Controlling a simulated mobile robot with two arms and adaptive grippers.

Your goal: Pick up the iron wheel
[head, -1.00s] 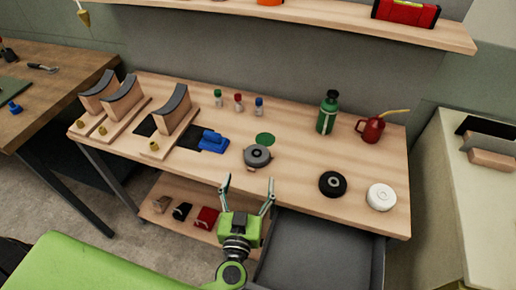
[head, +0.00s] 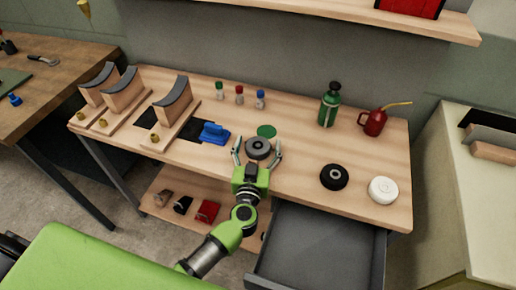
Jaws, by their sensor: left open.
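The iron wheel, a grey disc with a dark centre (head: 258,147), lies on the wooden workbench (head: 300,176) in the head view, just in front of a green round patch (head: 267,131). My left gripper (head: 258,151) is open, with one finger on the left side of the wheel and one on the right. I cannot tell whether the fingers touch it. My right gripper is not in view.
A black wheel (head: 334,177) and a white wheel (head: 383,190) lie to the right. A green bottle (head: 329,104) and red oil can (head: 374,122) stand behind. An open drawer (head: 318,250) juts out in front.

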